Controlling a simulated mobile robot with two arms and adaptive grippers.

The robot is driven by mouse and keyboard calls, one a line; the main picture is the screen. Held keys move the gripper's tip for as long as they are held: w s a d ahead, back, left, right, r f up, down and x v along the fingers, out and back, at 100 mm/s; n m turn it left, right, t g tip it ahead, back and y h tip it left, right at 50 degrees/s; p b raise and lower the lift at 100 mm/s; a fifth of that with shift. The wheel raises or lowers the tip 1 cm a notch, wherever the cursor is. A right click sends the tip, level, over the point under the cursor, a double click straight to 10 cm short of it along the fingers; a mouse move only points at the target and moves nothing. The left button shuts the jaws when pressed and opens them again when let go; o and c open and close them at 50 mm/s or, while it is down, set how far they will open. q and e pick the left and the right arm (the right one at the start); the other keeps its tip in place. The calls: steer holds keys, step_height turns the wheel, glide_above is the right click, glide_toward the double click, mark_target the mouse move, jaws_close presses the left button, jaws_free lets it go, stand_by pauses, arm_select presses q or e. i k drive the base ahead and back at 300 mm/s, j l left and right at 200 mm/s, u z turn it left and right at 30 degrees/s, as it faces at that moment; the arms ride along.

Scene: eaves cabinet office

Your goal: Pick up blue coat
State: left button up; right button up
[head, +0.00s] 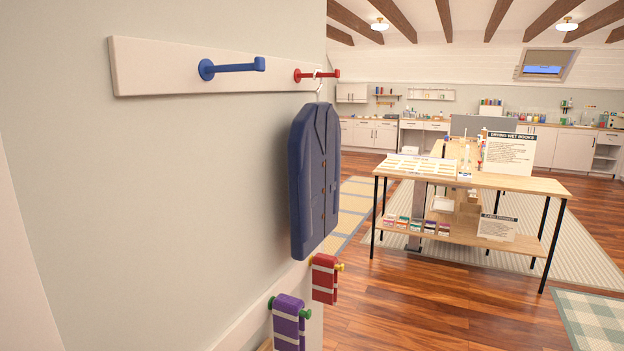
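The blue coat (315,180) hangs by a hanger hook on the red peg (318,75) of a white wall rail (170,72). It is dark navy with buttons down its front and hangs upright beside the end of the wall. Neither of my grippers shows in the head view.
An empty blue peg (232,68) is on the same rail. Below the coat, a red striped scarf (325,278) and a purple striped scarf (288,322) hang on lower pegs. A wooden table (520,183) with signs stands to the right. The wood floor (420,305) between is clear.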

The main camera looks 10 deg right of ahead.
mark_target(314, 142)
steer(key=i+l+u, duration=0.15)
steer(key=u, duration=0.25)
steer(key=i+l+u, duration=0.1)
steer(key=u, duration=0.3)
steer(key=l+u, duration=0.35)
steer(key=i+l+u, duration=0.15)
steer(key=l+u, duration=0.2)
steer(key=l, duration=0.8)
steer(key=l+u, duration=0.3)
steer(key=l, duration=0.9)
